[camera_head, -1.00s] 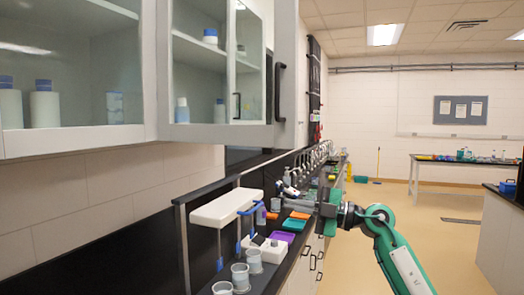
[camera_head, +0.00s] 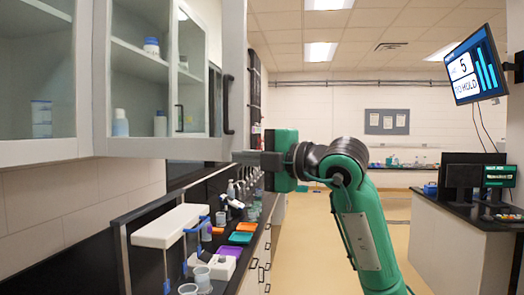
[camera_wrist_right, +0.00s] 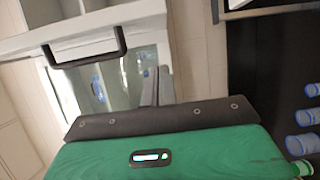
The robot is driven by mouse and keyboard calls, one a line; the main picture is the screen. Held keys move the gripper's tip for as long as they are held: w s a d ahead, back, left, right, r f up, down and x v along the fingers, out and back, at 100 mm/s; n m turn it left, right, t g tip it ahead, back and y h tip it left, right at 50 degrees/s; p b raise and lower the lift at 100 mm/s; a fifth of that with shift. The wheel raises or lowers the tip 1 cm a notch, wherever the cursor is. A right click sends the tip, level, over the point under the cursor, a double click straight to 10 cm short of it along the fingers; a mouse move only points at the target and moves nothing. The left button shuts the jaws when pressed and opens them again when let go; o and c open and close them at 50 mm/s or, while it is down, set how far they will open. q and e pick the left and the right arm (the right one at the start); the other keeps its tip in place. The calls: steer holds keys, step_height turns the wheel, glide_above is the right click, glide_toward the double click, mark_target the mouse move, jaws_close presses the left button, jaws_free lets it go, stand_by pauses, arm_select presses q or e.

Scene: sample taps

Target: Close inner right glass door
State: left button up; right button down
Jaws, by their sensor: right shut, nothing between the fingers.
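The glass-fronted wall cabinet fills the upper left of the head view. Its glass door (camera_head: 145,70) has a pale grey frame and a black bar handle (camera_head: 228,104) at its right edge. A second, smaller handle (camera_head: 179,118) shows farther back beside the glass; I cannot tell how far either door stands open. My right gripper (camera_head: 240,157) is just below and right of the big handle, pointing left. In the wrist view its grey fingers (camera_wrist_right: 156,88) are together and empty, with a black handle (camera_wrist_right: 85,48) beyond to the left, apart from them. My left gripper is not in view.
Below is a black bench with a white raised stand (camera_head: 172,226), clear cups (camera_head: 202,277), coloured trays (camera_head: 240,238) and taps (camera_head: 225,180). Bottles (camera_head: 120,123) stand inside the cabinet. A wall screen (camera_head: 475,65) hangs right. The floor (camera_head: 400,240) is clear.

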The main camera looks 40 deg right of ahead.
steer(key=w+d+p, duration=0.2)
steer(key=w, duration=0.3)
steer(key=shift+w, duration=0.3)
steer(key=shift+d, duration=0.15)
